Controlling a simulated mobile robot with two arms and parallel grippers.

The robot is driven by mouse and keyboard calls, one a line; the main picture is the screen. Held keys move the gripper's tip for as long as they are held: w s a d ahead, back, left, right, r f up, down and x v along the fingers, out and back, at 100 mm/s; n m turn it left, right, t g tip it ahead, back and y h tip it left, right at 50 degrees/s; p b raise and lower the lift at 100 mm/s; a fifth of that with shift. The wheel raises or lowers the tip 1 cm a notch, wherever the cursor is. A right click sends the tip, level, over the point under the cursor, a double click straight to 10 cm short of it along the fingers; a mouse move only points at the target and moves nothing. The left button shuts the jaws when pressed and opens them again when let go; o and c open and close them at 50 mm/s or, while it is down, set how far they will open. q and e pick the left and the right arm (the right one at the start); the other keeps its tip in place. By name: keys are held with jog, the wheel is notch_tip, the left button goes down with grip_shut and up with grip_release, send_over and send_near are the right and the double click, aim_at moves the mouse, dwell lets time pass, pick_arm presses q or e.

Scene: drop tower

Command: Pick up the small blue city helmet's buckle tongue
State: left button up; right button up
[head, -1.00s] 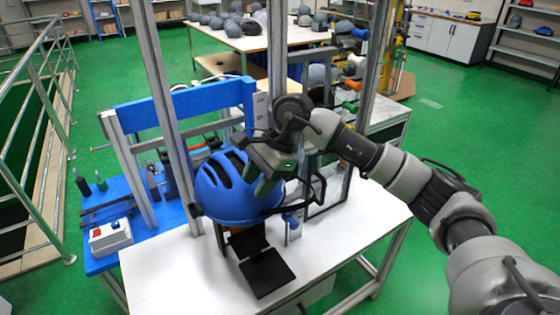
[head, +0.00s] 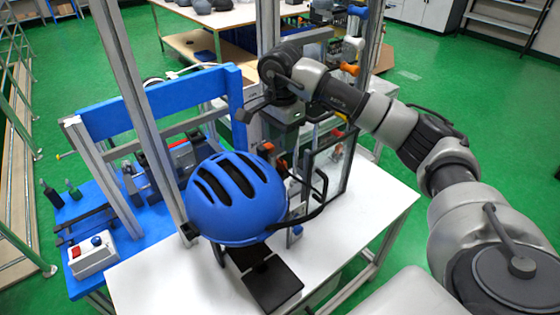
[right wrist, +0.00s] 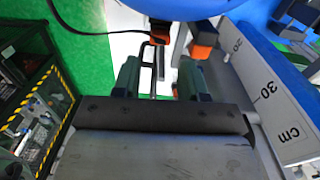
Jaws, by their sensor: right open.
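The blue helmet (head: 237,200) sits over the white table at the drop tower, and its edge shows at the top of the right wrist view (right wrist: 180,8). A dark strap (head: 308,212) curves out from its right side. I cannot make out the buckle tongue for certain. My right gripper (head: 286,138) is behind and above the helmet's right side, apart from it. In the right wrist view its two dark green fingers (right wrist: 158,85) are open, with a thin dark loop (right wrist: 155,52) showing beyond and between them. My left gripper is not in view.
Metal uprights (head: 140,110) and a blue beam (head: 150,100) stand close to the helmet. A clear-paned frame (head: 338,160) stands to its right. A scale plate (right wrist: 265,90) is beside the right finger. The white table's (head: 375,205) right part is clear.

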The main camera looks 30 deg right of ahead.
aim_at(282, 160)
jog(key=shift+f, duration=0.8)
jog(key=shift+f+p, duration=0.35)
jog(key=shift+f, duration=0.05)
notch_tip(282, 160, down, 4)
jog(key=shift+s+f+p, duration=0.1)
jog(key=shift+s+p, duration=0.05)
jog(key=shift+p, duration=0.7)
jog(key=shift+f, duration=0.15)
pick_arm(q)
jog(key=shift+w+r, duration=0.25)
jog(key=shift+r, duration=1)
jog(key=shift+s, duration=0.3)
pick_arm(e)
jog(key=c, duration=0.5)
